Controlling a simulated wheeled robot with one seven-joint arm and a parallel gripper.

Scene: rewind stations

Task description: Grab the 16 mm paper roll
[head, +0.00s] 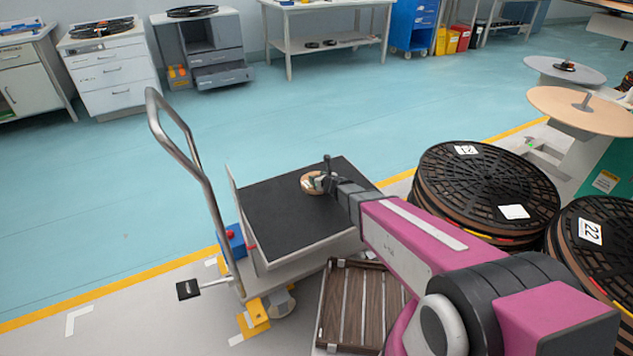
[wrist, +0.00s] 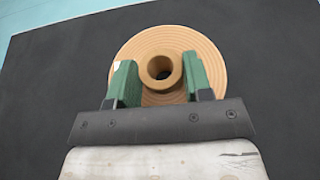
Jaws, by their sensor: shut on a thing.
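A tan paper roll (wrist: 165,42) with a raised brown core lies flat on the black top of a cart (head: 270,215). Its width marking cannot be read. In the head view the roll (head: 311,183) shows partly behind my gripper (head: 322,181). In the wrist view the green fingers of my gripper (wrist: 161,82) stand on either side of the core and are shut on it. The near part of the roll is hidden by the gripper's body. The roll appears to rest on the cart top.
The cart has a tall metal handle (head: 180,150) on its left. Stacks of black reels (head: 490,185) stand to the right, close to my arm. A slatted wooden pallet (head: 355,305) lies in front of the cart. Open blue floor (head: 330,110) lies behind, with cabinets and benches along the wall.

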